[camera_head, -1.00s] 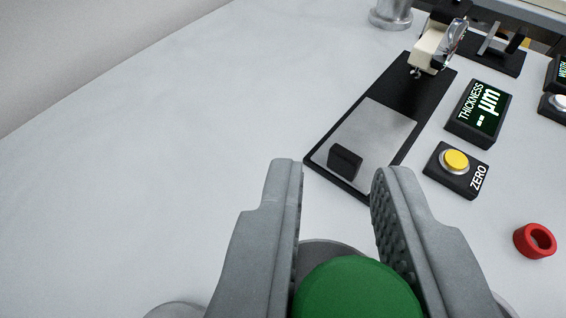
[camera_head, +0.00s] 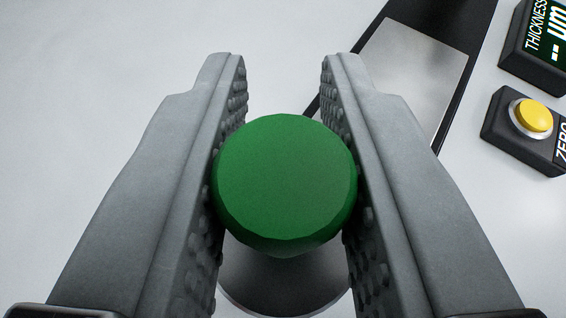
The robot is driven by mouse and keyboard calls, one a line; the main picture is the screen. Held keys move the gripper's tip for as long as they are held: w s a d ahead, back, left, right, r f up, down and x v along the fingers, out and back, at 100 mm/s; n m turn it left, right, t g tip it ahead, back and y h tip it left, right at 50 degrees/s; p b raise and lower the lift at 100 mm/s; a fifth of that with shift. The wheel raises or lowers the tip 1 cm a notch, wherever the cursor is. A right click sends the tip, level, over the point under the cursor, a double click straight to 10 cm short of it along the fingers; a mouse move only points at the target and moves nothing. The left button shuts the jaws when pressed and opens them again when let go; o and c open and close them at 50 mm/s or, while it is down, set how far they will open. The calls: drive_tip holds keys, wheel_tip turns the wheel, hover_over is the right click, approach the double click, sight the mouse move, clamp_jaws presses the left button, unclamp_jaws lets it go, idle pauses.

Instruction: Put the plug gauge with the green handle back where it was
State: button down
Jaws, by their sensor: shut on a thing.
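The plug gauge's green handle (camera_head: 285,185) shows end-on between the two grey fingers of my gripper (camera_head: 284,150), in the middle of the view. Both padded fingers touch its sides, and my gripper is shut on it. The gauge's lower part is hidden behind the handle. A grey round shape (camera_head: 284,285) shows just below the handle; I cannot tell whether it is part of the gauge or a stand under it.
A black thickness stand with a grey plate (camera_head: 415,65) lies behind the right finger. A ZERO box with a yellow button (camera_head: 534,115) and a THICKNESS display (camera_head: 540,45) are at the right. The pale table (camera_head: 90,90) is clear at the left.

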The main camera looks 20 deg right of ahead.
drive_tip(key=shift+f, duration=1.25)
drive_tip(key=c, duration=1.3)
unclamp_jaws()
drive_tip(key=shift+f, duration=0.15)
drive_tip(key=shift+o, duration=0.2)
drive_tip(key=shift+s+r, duration=0.15)
drive_tip(key=shift+r, duration=0.1)
drive_tip(key=v, duration=1.1)
drive_tip(key=shift+s+a, duration=0.2)
drive_tip(key=shift+s, duration=0.05)
drive_tip(key=shift+r, duration=0.1)
